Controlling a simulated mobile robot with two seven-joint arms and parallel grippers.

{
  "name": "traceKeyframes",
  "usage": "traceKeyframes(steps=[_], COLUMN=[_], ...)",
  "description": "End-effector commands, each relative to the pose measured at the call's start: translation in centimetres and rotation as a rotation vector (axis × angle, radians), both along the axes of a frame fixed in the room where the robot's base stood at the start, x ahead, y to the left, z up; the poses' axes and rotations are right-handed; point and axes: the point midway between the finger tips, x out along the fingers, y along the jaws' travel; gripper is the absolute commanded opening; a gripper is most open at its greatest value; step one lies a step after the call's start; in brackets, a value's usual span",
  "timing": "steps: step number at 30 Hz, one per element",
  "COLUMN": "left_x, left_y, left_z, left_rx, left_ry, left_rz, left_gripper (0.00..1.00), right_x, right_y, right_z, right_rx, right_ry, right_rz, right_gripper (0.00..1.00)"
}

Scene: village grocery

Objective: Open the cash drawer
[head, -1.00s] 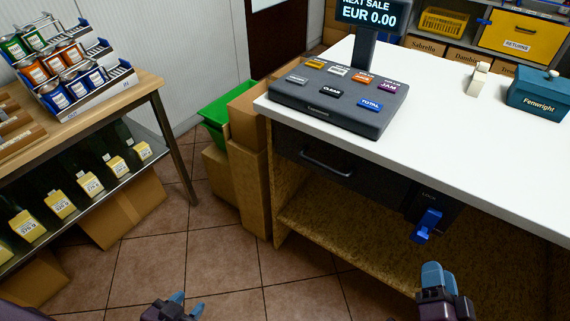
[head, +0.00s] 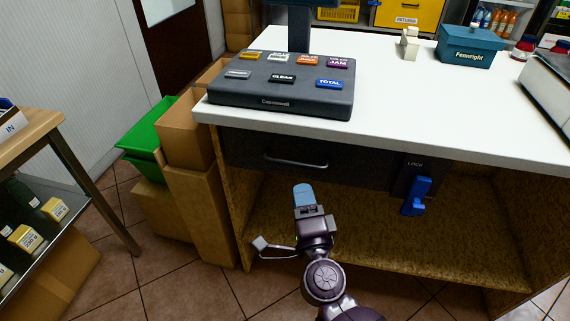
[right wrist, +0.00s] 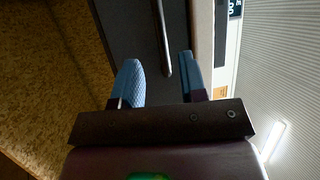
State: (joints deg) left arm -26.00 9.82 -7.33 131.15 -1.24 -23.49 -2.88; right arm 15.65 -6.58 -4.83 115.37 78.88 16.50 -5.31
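The cash drawer (head: 345,172) is a dark front under the white counter top, and it looks closed. Its bar handle (head: 295,162) is on the left part of the front. A lock panel with a blue key (head: 416,196) is to the drawer's right. My right gripper (head: 304,192) is just below and in front of the handle, apart from it. In the right wrist view its two blue fingers (right wrist: 160,80) are spread and empty. The handle (right wrist: 162,38) lies ahead between their lines. My left gripper is not in view.
The cash register keypad (head: 283,85) stands on the white counter (head: 400,105) above the drawer. Cardboard boxes (head: 195,200) and a green crate (head: 147,130) are left of the counter. An open shelf space (head: 400,245) lies below the drawer.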

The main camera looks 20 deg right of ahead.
Motion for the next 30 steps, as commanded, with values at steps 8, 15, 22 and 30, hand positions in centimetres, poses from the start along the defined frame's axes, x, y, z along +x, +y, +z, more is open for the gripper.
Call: traceKeyframes(steps=[8,15,22,30], left_x=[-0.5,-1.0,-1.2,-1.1], left_y=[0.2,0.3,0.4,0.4], left_z=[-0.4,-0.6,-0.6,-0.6], left_rx=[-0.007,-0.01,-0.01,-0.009], left_ry=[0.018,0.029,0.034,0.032], left_rz=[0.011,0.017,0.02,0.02], left_gripper=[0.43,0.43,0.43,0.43], right_x=[4.7,7.6,8.7,8.7], right_y=[-0.8,-1.4,-1.7,-1.7], right_z=[1.2,1.5,1.6,1.6], right_rx=[-0.002,-0.002,-0.001,-0.002], right_ry=[-0.006,-0.002,0.0,0.001], right_rz=[0.002,0.002,0.002,0.002], right_gripper=[0.39,0.39,0.39,0.37])
